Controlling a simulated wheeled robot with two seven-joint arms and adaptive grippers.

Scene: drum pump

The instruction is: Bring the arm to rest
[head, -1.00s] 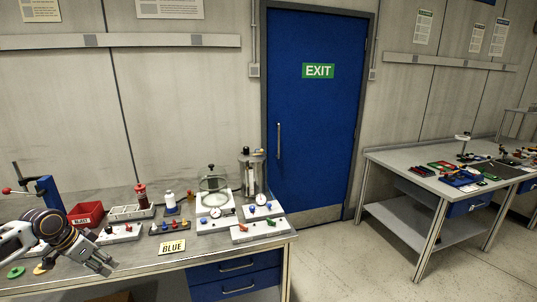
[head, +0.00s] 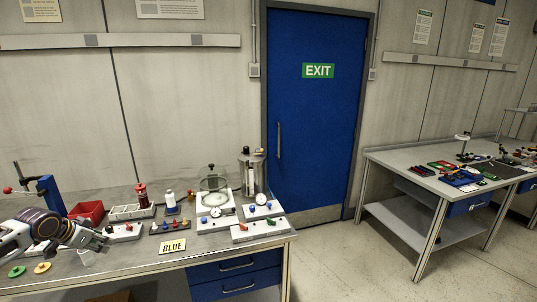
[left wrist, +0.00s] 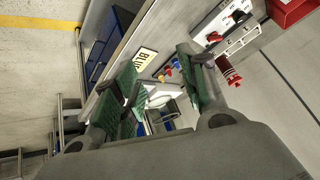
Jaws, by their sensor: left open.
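My left arm comes in at the left edge over the near workbench (head: 140,262). My left gripper (head: 97,239) points to the right above the bench's left part. It also shows in the left wrist view (left wrist: 160,76), with its two green-padded fingers apart and nothing between them. Beyond the fingers there are the BLUE card and the devices on the bench. My right gripper is not in view.
A red bin (head: 86,209), a blue stand (head: 50,192), a BLUE card (head: 173,246), small valve panels and a clear cylinder device (head: 252,172) crowd the bench. The bench's front middle is clear.

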